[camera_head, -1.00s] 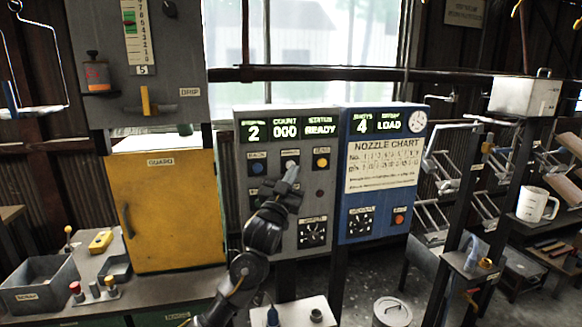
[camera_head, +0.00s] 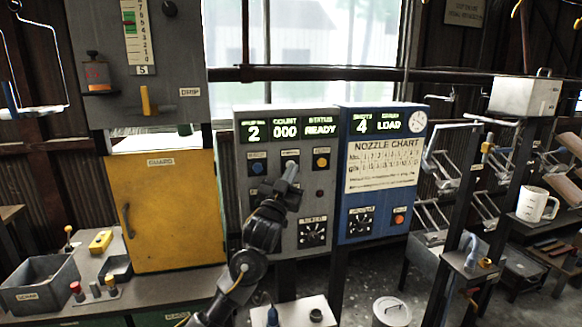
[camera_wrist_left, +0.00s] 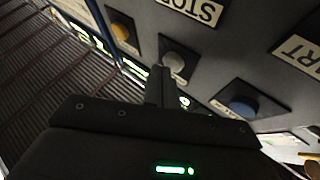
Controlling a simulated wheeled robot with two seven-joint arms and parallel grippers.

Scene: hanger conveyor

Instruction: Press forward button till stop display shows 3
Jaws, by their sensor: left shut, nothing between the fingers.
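The grey control panel (camera_head: 240,215) stands at the centre of the head view. Its left display (camera_head: 254,131) reads 2, beside a count of 000 and a status of READY. Below are a blue button (camera_head: 257,168), a middle button largely hidden behind my gripper, and a yellow button (camera_head: 321,162). My left gripper (camera_head: 291,170) is shut and empty, its tips at the middle button. In the left wrist view, the fingertips (camera_wrist_left: 160,72) are beside the pale middle button (camera_wrist_left: 173,62); I cannot tell whether they touch it. My right gripper is out of view.
A blue panel (camera_head: 382,204) with a nozzle chart adjoins on the right. A yellow guard door (camera_head: 165,215) is to the left. A bench with a grey bin (camera_head: 40,285) is at lower left. A rack with a white mug (camera_head: 532,204) stands at right.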

